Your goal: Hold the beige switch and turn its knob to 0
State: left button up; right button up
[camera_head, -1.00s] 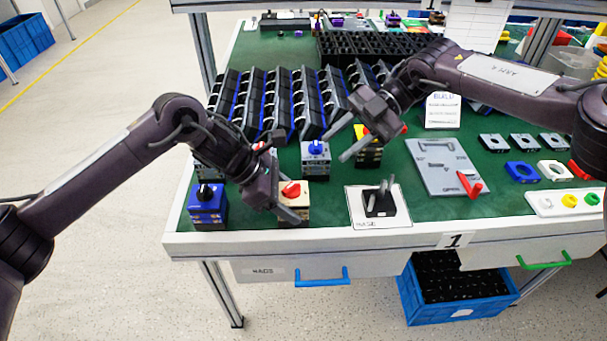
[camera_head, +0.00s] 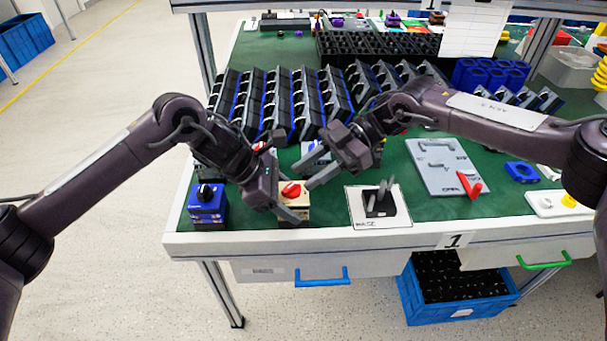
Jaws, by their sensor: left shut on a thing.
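The beige switch (camera_head: 302,201) stands near the front edge of the green table, with its red knob (camera_head: 291,190) on top. My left gripper (camera_head: 288,211) is shut on the switch body at its lower front. A finger hides part of its front. My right gripper (camera_head: 308,175) is open, its fingers pointing left and down. Its fingertips are close to the right of the red knob; I cannot tell whether they touch it. The knob's markings are too small to read.
A blue switch (camera_head: 207,204) stands to the left. Another switch (camera_head: 315,158) with a blue knob is partly hidden behind my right gripper. A black base with upright pins (camera_head: 380,205) sits to the right. A grey board (camera_head: 440,168) with a red handle lies further right.

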jog(key=shift+x, duration=0.95)
jog(key=shift+c, duration=0.2)
grip_shut()
dwell(0.6)
jog(key=shift+o, duration=0.2)
grip_release()
jog(key=shift+d, duration=0.1)
jog(key=v, duration=1.2)
